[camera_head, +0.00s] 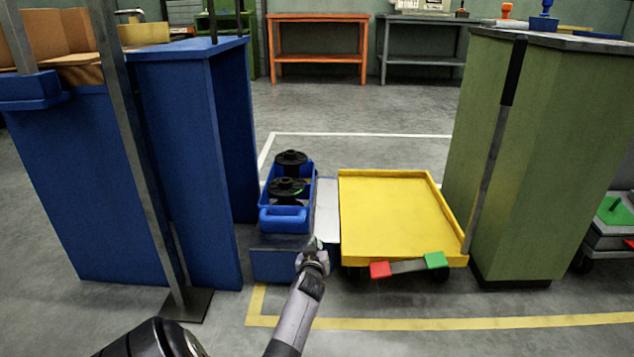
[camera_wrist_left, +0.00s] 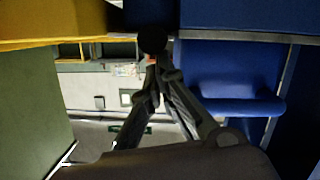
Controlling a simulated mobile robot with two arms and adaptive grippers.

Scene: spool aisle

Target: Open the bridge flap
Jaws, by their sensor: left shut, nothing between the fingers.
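A pale grey plate (camera_head: 327,208), which looks like the bridge flap, lies flat between the blue tote (camera_head: 284,217) and the yellow cart (camera_head: 390,210). My left gripper (camera_head: 317,246) is at the near end of this plate, shut and empty. In the left wrist view my shut fingertips (camera_wrist_left: 151,68) are just below a round black knob (camera_wrist_left: 152,40); I cannot tell if they touch it. The tote's handle (camera_wrist_left: 235,106) is to the right of the fingers. The plate's near edge is partly hidden by my gripper. My right gripper is not in view.
Two black spools (camera_head: 287,187) stand in the tote. A blue cabinet (camera_head: 185,170) and a green cabinet (camera_head: 540,160) flank the gap. Open floor (camera_head: 350,110) lies behind.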

